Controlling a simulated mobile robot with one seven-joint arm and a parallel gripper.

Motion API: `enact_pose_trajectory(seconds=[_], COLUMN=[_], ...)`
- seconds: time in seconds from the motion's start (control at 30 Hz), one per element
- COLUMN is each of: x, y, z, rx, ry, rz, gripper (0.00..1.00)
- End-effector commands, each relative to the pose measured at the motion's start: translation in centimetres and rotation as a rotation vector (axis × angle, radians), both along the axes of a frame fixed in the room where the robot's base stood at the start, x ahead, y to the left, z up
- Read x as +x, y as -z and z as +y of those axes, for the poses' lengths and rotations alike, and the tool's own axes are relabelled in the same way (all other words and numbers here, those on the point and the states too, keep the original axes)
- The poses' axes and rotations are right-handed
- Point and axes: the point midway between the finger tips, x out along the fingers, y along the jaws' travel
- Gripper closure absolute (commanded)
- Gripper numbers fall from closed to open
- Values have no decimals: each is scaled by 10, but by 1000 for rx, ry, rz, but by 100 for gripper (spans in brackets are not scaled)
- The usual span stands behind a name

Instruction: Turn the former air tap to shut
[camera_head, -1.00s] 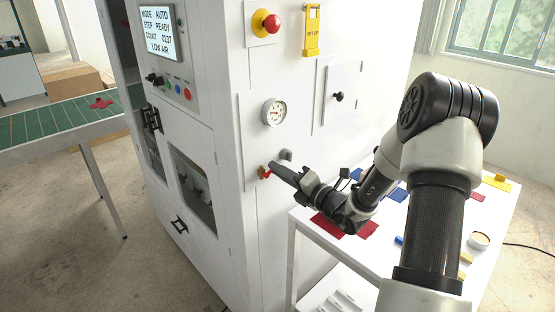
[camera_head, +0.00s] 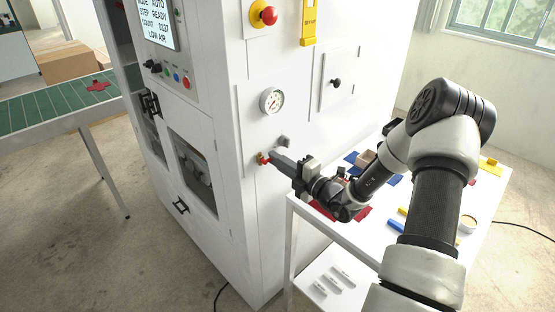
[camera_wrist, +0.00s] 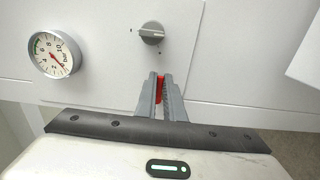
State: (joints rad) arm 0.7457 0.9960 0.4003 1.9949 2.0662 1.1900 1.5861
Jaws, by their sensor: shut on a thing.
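The air tap (camera_head: 262,157) is a small brass fitting with a red lever on the white side panel of the former, below the pressure gauge (camera_head: 271,101). My gripper (camera_head: 273,157) reaches it from the right in the head view. In the wrist view my gripper (camera_wrist: 160,80) is shut on the red lever (camera_wrist: 159,88), which shows as a thin strip between the fingers. The rest of the tap is hidden by the fingers. The gauge also shows in the wrist view (camera_wrist: 54,55), its red needle pointing to the lower right.
A grey knob (camera_wrist: 151,33) sits on the panel just beyond my fingertips. A white table (camera_head: 404,236) with coloured pieces stands under my arm. A red emergency button (camera_head: 267,16) and a yellow tag (camera_head: 309,22) are higher on the former.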

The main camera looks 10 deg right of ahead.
Motion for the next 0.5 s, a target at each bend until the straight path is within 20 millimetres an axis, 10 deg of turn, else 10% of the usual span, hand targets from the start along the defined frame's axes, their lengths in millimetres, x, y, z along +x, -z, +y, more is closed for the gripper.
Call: enact_pose_trajectory(seconds=[0.23, 0.33, 0.5], x=[0, 0, 0], y=[1, 1, 0], z=[0, 0, 0], rx=[2, 1, 0], ry=[0, 0, 0], rz=[2, 2, 1], gripper=[100, 75, 73])
